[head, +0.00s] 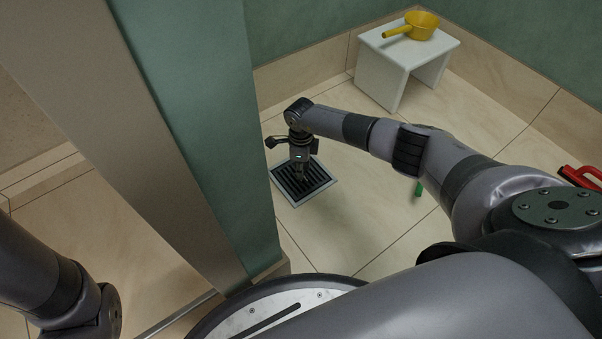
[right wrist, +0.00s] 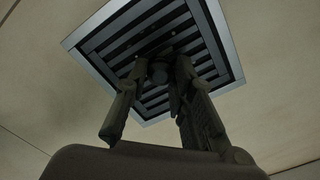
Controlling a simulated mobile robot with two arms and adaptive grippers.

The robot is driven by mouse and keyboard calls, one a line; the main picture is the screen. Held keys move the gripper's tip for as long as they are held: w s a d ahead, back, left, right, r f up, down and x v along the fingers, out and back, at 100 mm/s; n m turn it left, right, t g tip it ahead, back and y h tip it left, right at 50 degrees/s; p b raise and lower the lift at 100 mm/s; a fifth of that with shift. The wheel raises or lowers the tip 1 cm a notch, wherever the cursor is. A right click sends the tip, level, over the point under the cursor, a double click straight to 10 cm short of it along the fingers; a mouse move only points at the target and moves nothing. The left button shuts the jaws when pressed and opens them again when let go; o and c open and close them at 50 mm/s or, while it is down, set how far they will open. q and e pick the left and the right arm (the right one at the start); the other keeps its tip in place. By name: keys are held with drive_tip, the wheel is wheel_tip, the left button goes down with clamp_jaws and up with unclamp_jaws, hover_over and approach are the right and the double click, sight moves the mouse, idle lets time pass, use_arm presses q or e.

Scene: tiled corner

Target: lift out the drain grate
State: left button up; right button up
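The drain grate (head: 290,188) is a dark square of parallel bars inside a light metal frame, set in the tiled floor. It also shows at the top of the right wrist view (right wrist: 205,62). My right gripper (head: 299,178) points down over the grate. In the right wrist view its two fingers (right wrist: 161,75) are apart, with a small round grey piece between the tips near the grate's middle. I cannot tell whether the fingers touch it. My left gripper is out of view; only part of my left arm shows at lower left.
A green wall end (head: 205,120) stands just left of the grate. A white stool (head: 400,65) with a yellow dipper (head: 422,25) is at the back. A red object (head: 580,178) lies at right, and a small green item (head: 419,189) is partly hidden by my arm.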

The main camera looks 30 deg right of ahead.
clamp_jaws()
drive_tip(key=shift+r, duration=0.1)
